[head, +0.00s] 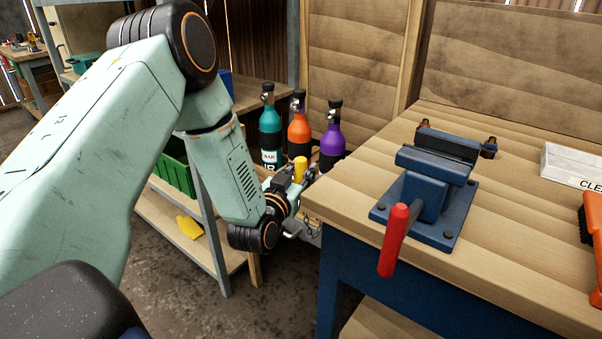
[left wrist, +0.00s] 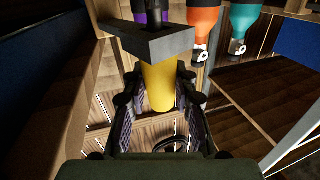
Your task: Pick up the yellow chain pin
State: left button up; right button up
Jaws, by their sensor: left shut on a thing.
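The yellow chain pin (head: 300,168) is a short yellow cylinder beside the left edge of the wooden workbench. My left gripper (head: 301,182) is shut on it. In the left wrist view the yellow pin (left wrist: 158,86) lies between the two dark fingers of my left gripper (left wrist: 158,100). A grey block (left wrist: 150,41) crosses the far end of the pin there; I cannot tell whether the two are joined. My right gripper is not in view.
Teal (head: 270,135), orange (head: 299,130) and purple (head: 332,140) bottles stand close behind the pin. The workbench (head: 345,195) with a blue vise (head: 425,195) is to the right. A shelf with a green bin (head: 174,172) stands behind my left arm.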

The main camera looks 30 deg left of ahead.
pick_arm(q)
grip_shut()
notch_tip(320, 180, up, 10)
jog(key=p, duration=0.3)
jog(key=shift+p, duration=0.4)
